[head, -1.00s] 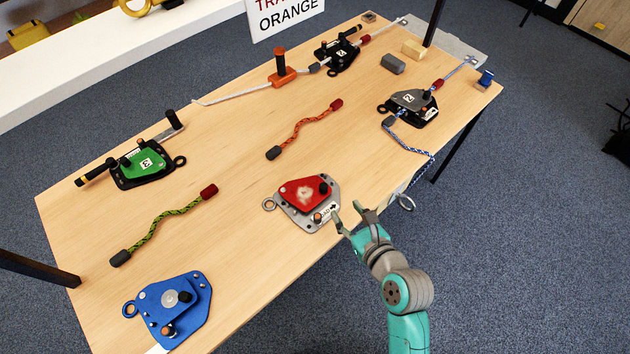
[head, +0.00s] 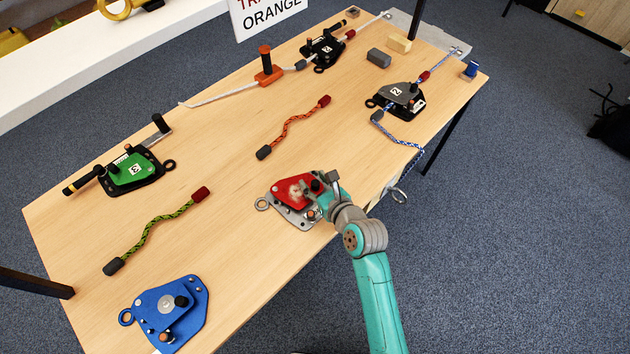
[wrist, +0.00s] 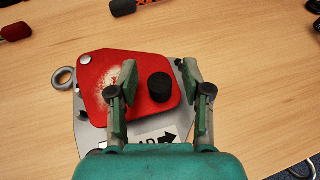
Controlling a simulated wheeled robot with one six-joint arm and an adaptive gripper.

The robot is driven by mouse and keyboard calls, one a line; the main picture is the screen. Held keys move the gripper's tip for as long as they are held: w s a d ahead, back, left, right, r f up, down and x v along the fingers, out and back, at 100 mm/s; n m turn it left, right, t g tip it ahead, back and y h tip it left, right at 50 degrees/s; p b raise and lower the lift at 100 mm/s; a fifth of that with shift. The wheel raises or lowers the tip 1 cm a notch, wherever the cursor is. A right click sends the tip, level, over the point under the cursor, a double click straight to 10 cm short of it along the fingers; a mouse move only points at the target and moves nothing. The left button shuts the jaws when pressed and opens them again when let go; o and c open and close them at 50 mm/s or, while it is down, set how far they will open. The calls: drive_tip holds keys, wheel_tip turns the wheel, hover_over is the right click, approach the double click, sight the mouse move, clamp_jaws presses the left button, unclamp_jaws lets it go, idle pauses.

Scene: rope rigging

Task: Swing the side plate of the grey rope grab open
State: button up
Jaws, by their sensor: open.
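A rope grab with a red side plate (head: 289,187) on a grey base plate (head: 295,219) lies near the table's front edge. In the wrist view its red plate (wrist: 103,82) has a pale worn patch and a black knob (wrist: 160,87). The grey base (wrist: 90,135) shows below it with an arrow label. My gripper (head: 322,188) is over this grab. In the wrist view its open fingers (wrist: 160,72) stand on either side of the black knob, with no clear contact. Another grab, with a grey plate (head: 400,93) on a black base, holds a blue rope farther back at right.
A blue grab (head: 160,320) and a green-plated grab (head: 135,167) lie to the left. Loose orange (head: 290,128) and green (head: 155,226) ropes lie on the table. A black grab (head: 322,48), an orange-handled piece (head: 267,72) and two blocks (head: 378,58) are farther back.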

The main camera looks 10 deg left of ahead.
drive_tip(key=shift+w+a, duration=0.1)
clamp_jaws()
